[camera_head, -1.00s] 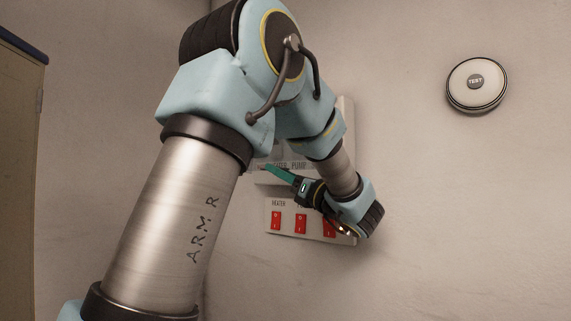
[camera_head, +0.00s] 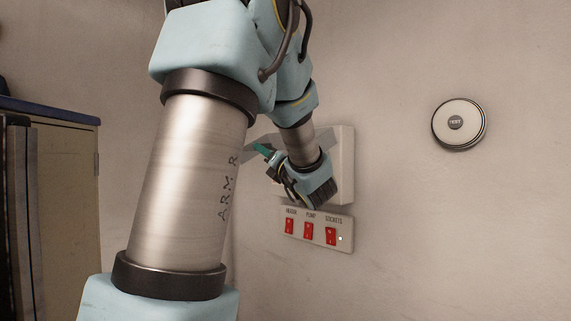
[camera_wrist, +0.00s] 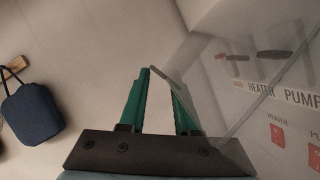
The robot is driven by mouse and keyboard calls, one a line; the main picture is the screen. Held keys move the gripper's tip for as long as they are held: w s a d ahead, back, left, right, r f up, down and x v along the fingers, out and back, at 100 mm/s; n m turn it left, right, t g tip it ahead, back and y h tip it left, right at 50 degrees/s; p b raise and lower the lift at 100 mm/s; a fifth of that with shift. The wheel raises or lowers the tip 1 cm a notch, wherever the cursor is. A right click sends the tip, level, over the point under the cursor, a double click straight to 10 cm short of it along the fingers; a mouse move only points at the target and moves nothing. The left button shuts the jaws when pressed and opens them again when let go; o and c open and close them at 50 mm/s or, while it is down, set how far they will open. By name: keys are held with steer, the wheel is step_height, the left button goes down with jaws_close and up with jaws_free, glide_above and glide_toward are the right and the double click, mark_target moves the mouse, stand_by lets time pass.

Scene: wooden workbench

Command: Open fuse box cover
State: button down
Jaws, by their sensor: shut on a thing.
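The fuse box (camera_head: 345,165) is a pale box on the wall, partly hidden behind my arm. Its clear cover (camera_head: 249,155) shows as a grey see-through sheet left of the box in the head view, standing out from it. In the wrist view the clear cover (camera_wrist: 215,85) slants across the right side, with dark fuse handles and the HEATER and PUMP labels behind it. My gripper (camera_head: 260,148) has green fingers. In the wrist view my gripper (camera_wrist: 157,75) is shut on the cover's edge, which lies between the fingertips.
A switch panel (camera_head: 318,243) with red HEATER, PUMP and SOCKETS switches is just below the box. A round TEST device (camera_head: 460,125) is on the wall at right. A cabinet (camera_head: 65,200) stands at left. A blue bag (camera_wrist: 33,112) hangs from a wooden hook.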

steer(key=c, duration=1.6)
jaws_free()
steer(key=shift+s+r, duration=0.1)
steer(key=shift+r, duration=0.55)
steer(key=c, duration=1.4)
jaws_free()
steer(key=shift+d+f, duration=0.1)
steer(key=shift+f, duration=0.05)
steer(key=shift+o, duration=1.4)
steer(key=o, duration=0.4)
steer(key=shift+c, duration=0.2)
steer(key=shift+f, duration=0.1)
steer(key=s+a+r+v, duration=0.1)
steer(key=v, duration=1.1)
steer(key=shift+s+a+r+b, duration=0.25)
steer(key=shift+r+b, duration=0.05)
steer(key=shift+r, duration=0.15)
